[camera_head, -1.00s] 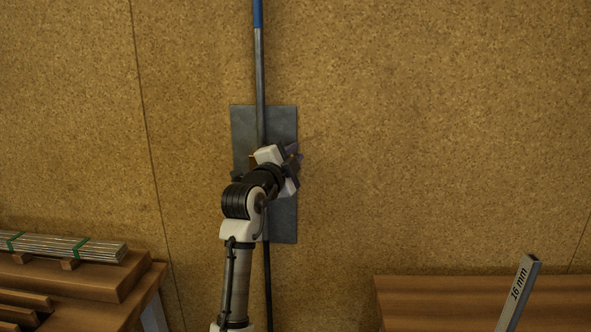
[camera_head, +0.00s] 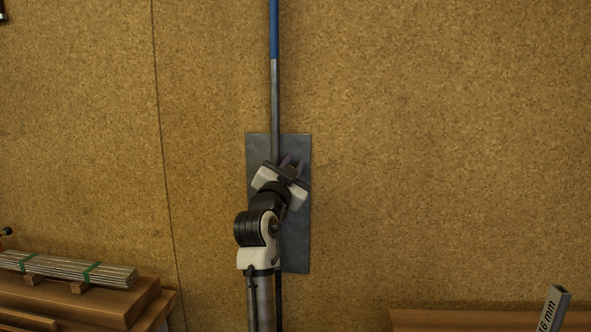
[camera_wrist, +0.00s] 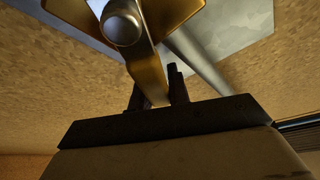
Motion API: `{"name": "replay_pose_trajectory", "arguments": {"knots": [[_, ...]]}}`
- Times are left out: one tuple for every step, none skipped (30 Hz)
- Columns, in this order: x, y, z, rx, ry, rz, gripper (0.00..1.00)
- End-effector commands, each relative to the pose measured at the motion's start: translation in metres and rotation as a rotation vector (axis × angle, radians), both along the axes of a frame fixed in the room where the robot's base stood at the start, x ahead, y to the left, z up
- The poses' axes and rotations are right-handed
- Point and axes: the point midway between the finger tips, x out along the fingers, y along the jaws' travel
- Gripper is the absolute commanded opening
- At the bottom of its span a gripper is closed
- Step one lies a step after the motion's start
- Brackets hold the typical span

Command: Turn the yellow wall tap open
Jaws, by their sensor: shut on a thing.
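The yellow wall tap (camera_wrist: 172,14) shows at the top of the wrist view, with a bright round metal hub (camera_wrist: 122,22) at its middle and flat golden arms. One arm of the tap reaches down between the two dark fingers of my gripper (camera_wrist: 157,90), which is shut on it. In the head view my gripper (camera_head: 291,163) is in front of the upper part of the grey wall plate (camera_head: 296,235), its fingers pointing up and slightly right. The tap is hidden behind my gripper there.
A grey pipe (camera_head: 275,105) with a blue upper part (camera_head: 274,30) runs down the cork wall to the plate. Strapped metal bars (camera_head: 65,268) lie on wood at the lower left. A wooden surface (camera_head: 470,320) and a bar marked 16 mm (camera_head: 553,310) are at the lower right.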

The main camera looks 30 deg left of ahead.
Motion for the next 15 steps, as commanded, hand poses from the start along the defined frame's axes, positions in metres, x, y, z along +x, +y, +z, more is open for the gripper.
{"name": "replay_pose_trajectory", "arguments": {"knots": [[-0.0004,0.0011,-0.0010,-0.008,-0.001,0.000,0.00],[-0.0005,0.0012,-0.0009,-0.010,-0.002,0.000,0.00],[-0.0006,0.0015,-0.0009,-0.012,-0.004,0.000,0.00],[-0.0007,0.0016,-0.0008,-0.013,-0.004,0.000,0.00],[-0.0007,0.0017,-0.0008,-0.013,-0.004,0.001,0.00],[-0.0007,0.0018,-0.0008,-0.015,-0.004,0.001,0.00],[-0.0007,0.0018,-0.0008,-0.015,-0.004,0.001,0.00],[-0.0007,0.0018,-0.0008,-0.015,-0.004,0.001,0.00],[-0.0007,0.0019,-0.0009,-0.015,-0.004,0.001,0.00],[-0.0007,0.0019,-0.0009,-0.014,-0.004,0.001,0.00],[-0.0007,0.0018,-0.0009,-0.014,-0.004,0.001,0.00],[-0.0007,0.0018,-0.0009,-0.014,-0.004,0.001,0.00],[-0.0007,0.0018,-0.0009,-0.014,-0.004,0.001,0.00],[-0.0007,0.0019,-0.0010,-0.014,-0.004,0.001,0.00],[-0.0007,0.0019,-0.0009,-0.014,-0.004,0.001,0.22]]}}
